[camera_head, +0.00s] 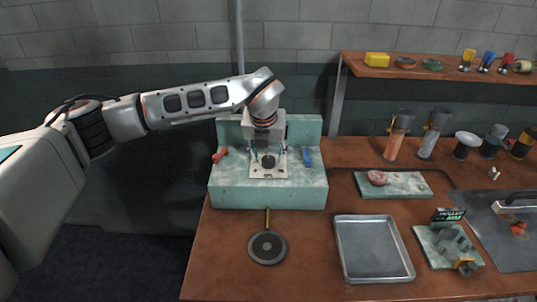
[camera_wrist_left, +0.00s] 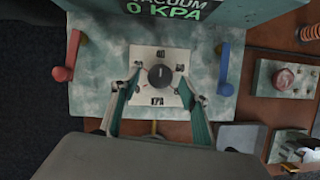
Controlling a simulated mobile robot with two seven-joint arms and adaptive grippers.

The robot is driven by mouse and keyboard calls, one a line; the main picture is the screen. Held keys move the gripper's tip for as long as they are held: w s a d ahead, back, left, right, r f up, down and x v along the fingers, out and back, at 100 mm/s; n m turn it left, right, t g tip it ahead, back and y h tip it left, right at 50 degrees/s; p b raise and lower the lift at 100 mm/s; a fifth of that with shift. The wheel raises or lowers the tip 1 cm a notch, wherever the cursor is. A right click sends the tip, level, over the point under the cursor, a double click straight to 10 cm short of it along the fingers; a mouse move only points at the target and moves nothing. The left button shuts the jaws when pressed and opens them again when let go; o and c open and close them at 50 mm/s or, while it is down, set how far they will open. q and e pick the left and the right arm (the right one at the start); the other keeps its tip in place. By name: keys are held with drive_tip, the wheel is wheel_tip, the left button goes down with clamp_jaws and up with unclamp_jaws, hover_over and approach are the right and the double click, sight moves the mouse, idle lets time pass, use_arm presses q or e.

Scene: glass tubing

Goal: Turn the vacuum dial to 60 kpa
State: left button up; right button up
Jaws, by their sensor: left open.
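The vacuum dial, a dark round knob (camera_head: 268,160), sits on a pale square plate (camera_head: 257,173) on top of the mottled green vacuum unit (camera_head: 268,195). In the left wrist view the dial (camera_wrist_left: 160,76) lies between my finger tips, and the display (camera_wrist_left: 165,10) reads "VACUUM 0 KPA". My left gripper (camera_head: 268,154) is above the plate, pointing down. In the left wrist view its two green-grey fingers (camera_wrist_left: 160,88) are spread on either side of the dial, with a gap to it. My right gripper is not in view.
A red lever (camera_head: 220,155) and a blue lever (camera_head: 307,157) flank the plate. In front lie a round black pad (camera_head: 267,248) and a metal tray (camera_head: 373,249). A green block with a pink disc (camera_head: 392,184) is to the right. A shelf (camera_head: 440,72) hangs behind.

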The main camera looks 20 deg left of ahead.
use_arm(q)
drive_tip(key=shift+w+f, duration=0.2)
drive_tip(key=shift+f, duration=0.4)
drive_tip(key=shift+w+f, duration=0.1)
drive_tip(key=shift+f, duration=0.05)
drive_tip(key=c, duration=1.1)
